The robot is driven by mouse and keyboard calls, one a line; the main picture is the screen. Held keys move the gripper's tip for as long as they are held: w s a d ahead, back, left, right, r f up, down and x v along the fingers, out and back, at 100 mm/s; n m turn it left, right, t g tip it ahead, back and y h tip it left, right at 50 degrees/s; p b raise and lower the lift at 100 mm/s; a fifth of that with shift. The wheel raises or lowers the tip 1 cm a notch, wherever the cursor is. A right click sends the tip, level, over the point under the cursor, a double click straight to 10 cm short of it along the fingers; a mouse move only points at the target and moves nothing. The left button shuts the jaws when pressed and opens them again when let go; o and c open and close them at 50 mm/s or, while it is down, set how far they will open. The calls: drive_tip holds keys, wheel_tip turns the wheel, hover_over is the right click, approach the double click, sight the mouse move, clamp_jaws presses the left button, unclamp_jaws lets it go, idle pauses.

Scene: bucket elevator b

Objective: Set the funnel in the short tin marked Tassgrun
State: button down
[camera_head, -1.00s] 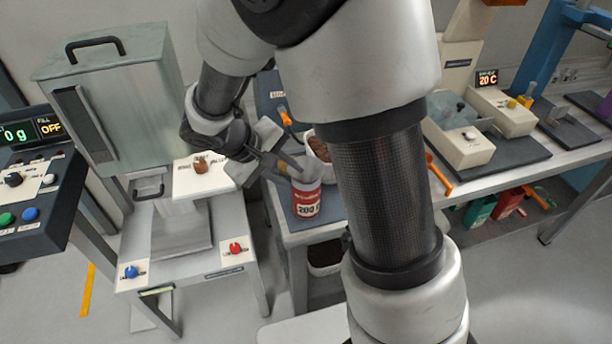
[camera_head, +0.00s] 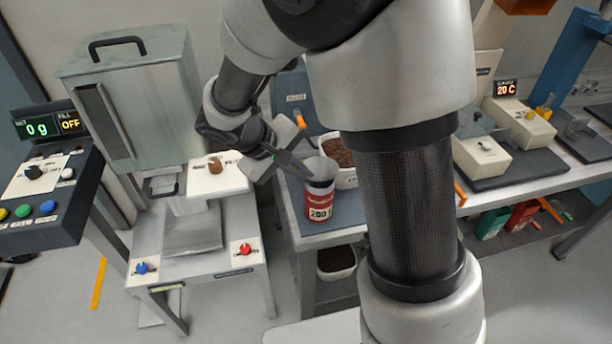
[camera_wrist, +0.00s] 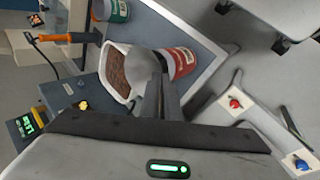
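A grey cone-shaped funnel (camera_head: 322,168) is at the mouth of a red tin (camera_head: 320,208) on the bench edge. The tin has a pale label reading 200; its name is too small to read. My gripper (camera_head: 303,168) reaches in from the left and appears shut on the funnel's rim. In the wrist view the funnel (camera_wrist: 143,68) is just beyond the fingers and partly covers the red tin (camera_wrist: 183,62). The funnel is roughly upright. I cannot tell whether its spout is inside the tin or just above it.
A white tub of brown granules (camera_head: 342,150) stands close behind the tin. A green tin (camera_wrist: 117,10) is farther off in the wrist view. A metal hopper (camera_head: 135,100) and its scale stand (camera_head: 195,235) are at left. Bench instruments (camera_head: 485,155) are at right.

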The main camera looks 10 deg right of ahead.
wheel_tip(320, 180, up, 17)
drive_tip(key=p, duration=0.6)
drive_tip(key=shift+p, duration=0.4)
idle(0.5)
